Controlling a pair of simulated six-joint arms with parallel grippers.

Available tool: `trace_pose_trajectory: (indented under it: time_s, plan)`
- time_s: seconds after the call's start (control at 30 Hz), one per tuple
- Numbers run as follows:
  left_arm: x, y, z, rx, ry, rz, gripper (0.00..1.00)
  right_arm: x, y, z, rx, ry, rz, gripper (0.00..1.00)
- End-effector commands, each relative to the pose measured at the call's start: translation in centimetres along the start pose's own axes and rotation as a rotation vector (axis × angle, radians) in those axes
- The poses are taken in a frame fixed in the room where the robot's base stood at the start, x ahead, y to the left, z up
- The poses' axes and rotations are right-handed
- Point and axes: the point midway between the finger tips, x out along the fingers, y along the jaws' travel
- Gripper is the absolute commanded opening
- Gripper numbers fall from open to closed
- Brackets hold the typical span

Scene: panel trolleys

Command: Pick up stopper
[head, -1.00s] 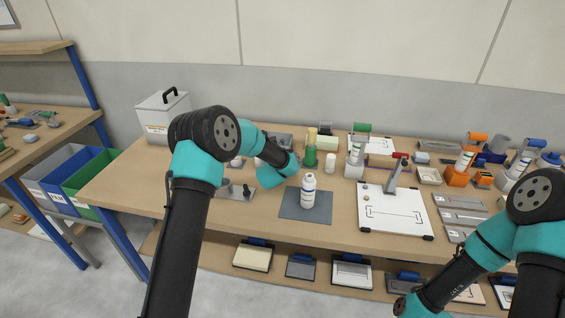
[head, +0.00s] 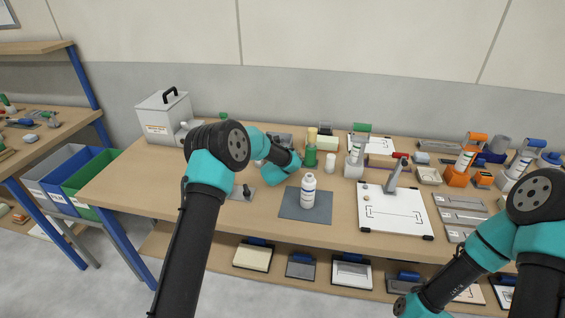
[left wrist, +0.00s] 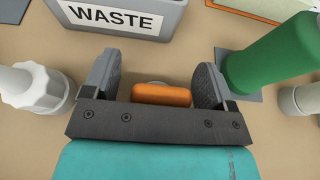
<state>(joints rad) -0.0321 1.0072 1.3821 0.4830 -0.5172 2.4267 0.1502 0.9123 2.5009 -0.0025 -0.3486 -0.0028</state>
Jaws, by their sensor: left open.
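In the left wrist view my left gripper (left wrist: 155,70) is open, its fingers spread above the bench. An orange rounded piece (left wrist: 161,94) shows between the fingers, partly hidden by the gripper body, with a pale round edge just behind it. It may be the stopper; I cannot be sure. The fingers appear apart from it. A white ribbed cap-like part (left wrist: 45,92) lies left of the gripper, and a green cylinder (left wrist: 272,55) stands to the right. In the head view my own arm hides the left gripper and the orange piece. My right gripper is out of view.
A grey WASTE bin (left wrist: 120,18) stands just beyond the left fingers. In the head view a white bottle (head: 308,190) stands on a dark mat (head: 290,212) close by. A clipboard-like white board (head: 395,222) lies to the right. The bench's front left is mostly bare.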

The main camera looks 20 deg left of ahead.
Motion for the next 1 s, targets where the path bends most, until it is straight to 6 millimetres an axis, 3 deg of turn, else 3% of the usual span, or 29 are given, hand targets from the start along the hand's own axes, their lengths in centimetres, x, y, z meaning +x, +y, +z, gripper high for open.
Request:
trace_pose_trajectory:
  time_s: [0.13, 0.87, 1.0]
  plan:
    - [-0.01, 0.00, 0.02, 0.000, 0.000, 0.000, 0.77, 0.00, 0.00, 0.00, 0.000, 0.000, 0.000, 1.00]
    - [-0.02, 0.00, 0.02, 0.000, 0.000, 0.000, 0.07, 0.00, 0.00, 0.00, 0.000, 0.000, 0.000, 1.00]
    - [-0.02, 0.00, 0.03, 0.000, -0.001, 0.000, 0.06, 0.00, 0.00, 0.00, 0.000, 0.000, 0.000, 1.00]
